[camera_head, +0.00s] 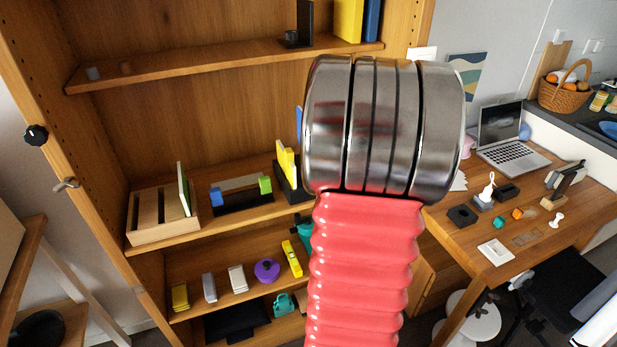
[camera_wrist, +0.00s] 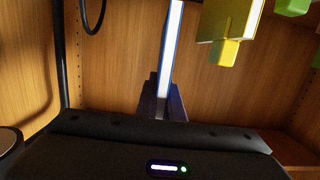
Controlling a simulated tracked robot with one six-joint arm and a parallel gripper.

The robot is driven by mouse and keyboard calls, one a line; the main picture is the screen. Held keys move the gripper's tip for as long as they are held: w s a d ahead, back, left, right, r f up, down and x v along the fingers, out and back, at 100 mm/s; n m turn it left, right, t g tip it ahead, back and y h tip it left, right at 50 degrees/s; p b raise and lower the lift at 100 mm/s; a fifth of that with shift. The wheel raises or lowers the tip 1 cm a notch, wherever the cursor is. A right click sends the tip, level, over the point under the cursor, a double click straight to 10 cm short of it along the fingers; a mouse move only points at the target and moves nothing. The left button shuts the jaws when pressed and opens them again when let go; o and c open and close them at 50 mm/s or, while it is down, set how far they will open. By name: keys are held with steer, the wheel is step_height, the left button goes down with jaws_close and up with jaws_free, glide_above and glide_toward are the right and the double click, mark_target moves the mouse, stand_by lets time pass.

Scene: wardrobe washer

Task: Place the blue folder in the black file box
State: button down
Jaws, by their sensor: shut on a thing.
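The blue folder (camera_wrist: 171,45) stands upright and edge-on in the wrist view, with a pale middle and blue edges. My gripper (camera_wrist: 162,100) is shut on its lower end. In the head view only a thin blue strip of the folder (camera_head: 299,118) shows beside my wrist, above the shelf; my arm hides the rest and the gripper. The black file box (camera_head: 289,186) stands on the middle shelf, partly hidden by my arm. A yellow folder (camera_head: 285,160) stands in it. The strip appears above the box; the exact gap cannot be told.
A wooden rack (camera_head: 160,218) and a dark tray (camera_head: 241,199) with small blocks stand left of the box. The upper shelf (camera_head: 210,66) runs above. In the wrist view a yellow object (camera_wrist: 228,20) hangs close right of the folder. A desk (camera_head: 470,245) stands at right.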

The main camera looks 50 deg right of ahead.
steer(key=shift+f, duration=3.1)
steer(key=shift+f, duration=1.9)
steer(key=shift+s, duration=0.1)
steer(key=c, duration=2.4)
jaws_free()
steer(key=shift+f, duration=0.1)
steer(key=o, duration=0.5)
